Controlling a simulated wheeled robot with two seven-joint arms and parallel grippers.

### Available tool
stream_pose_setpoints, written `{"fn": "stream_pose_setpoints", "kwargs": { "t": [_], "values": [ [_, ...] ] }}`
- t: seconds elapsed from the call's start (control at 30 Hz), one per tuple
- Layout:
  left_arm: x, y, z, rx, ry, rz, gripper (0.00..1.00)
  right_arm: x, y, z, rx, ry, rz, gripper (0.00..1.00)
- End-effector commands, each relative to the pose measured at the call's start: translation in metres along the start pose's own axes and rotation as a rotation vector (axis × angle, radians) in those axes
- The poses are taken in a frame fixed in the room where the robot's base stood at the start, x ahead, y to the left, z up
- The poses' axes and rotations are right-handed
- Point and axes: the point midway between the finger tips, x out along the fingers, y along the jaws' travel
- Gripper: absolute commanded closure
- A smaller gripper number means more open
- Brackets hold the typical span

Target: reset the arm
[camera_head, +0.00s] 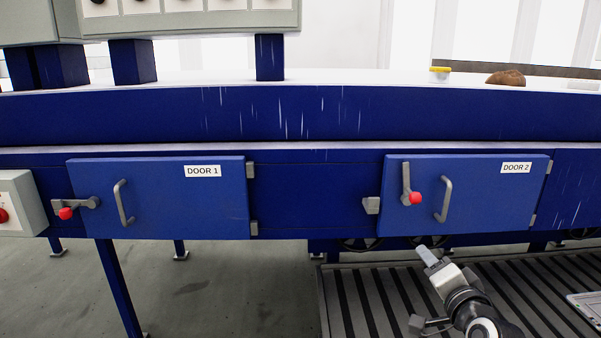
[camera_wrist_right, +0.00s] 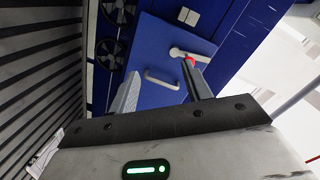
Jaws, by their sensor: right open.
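My right gripper (camera_head: 428,254) is in the lower right of the head view, below the blue Door 2 (camera_head: 466,190), and touches nothing that I can see. In the right wrist view its two fingers (camera_wrist_right: 160,92) are apart with nothing between them. Door 2 also shows in the wrist view (camera_wrist_right: 155,52), with its grey handle (camera_wrist_right: 161,79) between the fingertips. The red-tipped latch lever (camera_head: 408,184) of Door 2 hangs downward beside its handle in the head view. My left gripper is not in view.
Door 1 (camera_head: 160,198) is shut at the left, its red-knobbed lever (camera_head: 78,205) lying sideways. A grey control box (camera_head: 22,203) stands at far left. A slatted grey platform (camera_head: 365,292) lies under my right arm. A brown lump (camera_head: 506,78) and a yellow-topped item (camera_head: 439,73) rest on top.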

Motion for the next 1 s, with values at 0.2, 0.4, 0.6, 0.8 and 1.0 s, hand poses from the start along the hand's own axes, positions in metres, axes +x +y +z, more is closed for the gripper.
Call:
{"fn": "stream_pose_setpoints", "kwargs": {
  "t": [0.2,0.4,0.6,0.8,1.0],
  "values": [
    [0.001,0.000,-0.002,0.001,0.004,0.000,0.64,-0.081,0.086,0.125,-0.507,-0.246,0.114,0.51],
    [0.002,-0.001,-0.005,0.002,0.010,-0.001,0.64,-0.174,0.127,0.213,-0.843,-0.476,0.086,0.51],
    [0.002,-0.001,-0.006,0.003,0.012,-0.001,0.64,-0.229,0.138,0.252,-0.989,-0.596,0.034,0.51],
    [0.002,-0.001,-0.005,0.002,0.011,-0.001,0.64,-0.238,0.139,0.258,-1.013,-0.614,0.023,0.51],
    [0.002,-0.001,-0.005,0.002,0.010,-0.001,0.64,-0.237,0.139,0.258,-1.010,-0.613,0.024,0.51]
  ]
}}
